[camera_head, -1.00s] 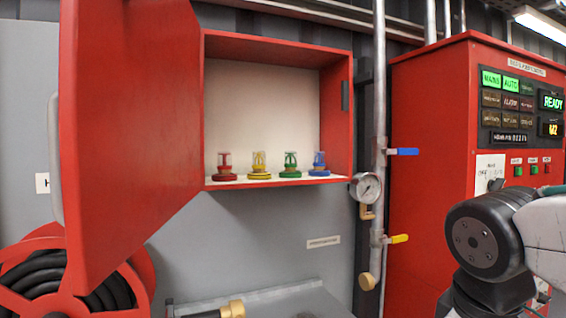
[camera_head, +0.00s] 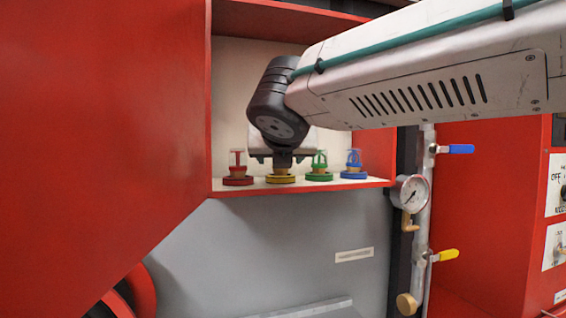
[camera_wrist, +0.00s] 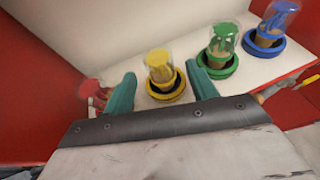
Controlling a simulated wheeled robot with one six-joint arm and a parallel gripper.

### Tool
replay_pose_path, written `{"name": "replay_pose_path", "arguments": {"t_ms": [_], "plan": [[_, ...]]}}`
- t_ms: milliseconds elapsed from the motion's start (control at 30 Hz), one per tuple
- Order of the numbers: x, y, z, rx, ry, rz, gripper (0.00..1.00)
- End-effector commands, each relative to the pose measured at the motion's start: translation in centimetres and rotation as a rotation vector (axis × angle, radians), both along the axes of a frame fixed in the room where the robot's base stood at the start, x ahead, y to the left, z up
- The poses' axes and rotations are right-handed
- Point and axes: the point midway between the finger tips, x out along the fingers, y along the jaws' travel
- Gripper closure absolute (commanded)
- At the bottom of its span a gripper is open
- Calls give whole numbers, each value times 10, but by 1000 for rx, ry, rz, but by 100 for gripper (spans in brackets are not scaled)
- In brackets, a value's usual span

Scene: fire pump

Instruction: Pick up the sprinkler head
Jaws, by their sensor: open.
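Sprinkler heads with clear caps stand upright in a row on the shelf of an open red cabinet: red (camera_head: 238,170), yellow (camera_head: 281,178), green (camera_head: 319,168) and blue (camera_head: 353,165). My gripper (camera_head: 282,158) is at the yellow one and hides its upper part in the head view. In the wrist view, the open teal fingers of my gripper (camera_wrist: 160,73) stand on either side of the yellow head (camera_wrist: 162,77), with visible gaps. The green head (camera_wrist: 221,50) is just right of the right finger. The blue head (camera_wrist: 272,25) is farther right. The red head (camera_wrist: 91,92) is partly hidden.
The red cabinet door (camera_head: 105,120) stands open on the left. The cabinet's right wall closes in the shelf (camera_head: 215,184). A pressure gauge (camera_head: 410,193) and a pipe with blue (camera_head: 457,149) and yellow (camera_head: 444,255) valve handles stand to the right.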

Motion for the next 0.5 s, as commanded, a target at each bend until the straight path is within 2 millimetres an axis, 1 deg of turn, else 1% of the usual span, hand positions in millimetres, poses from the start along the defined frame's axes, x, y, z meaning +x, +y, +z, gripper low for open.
{"name": "replay_pose_path", "arguments": {"t_ms": [167,333,400,500], "plan": [[16,0,-7,1,2,-2,42],[41,-2,-17,2,3,-3,42],[47,-2,-19,4,2,-4,42],[50,-3,-20,4,1,-4,42]]}}
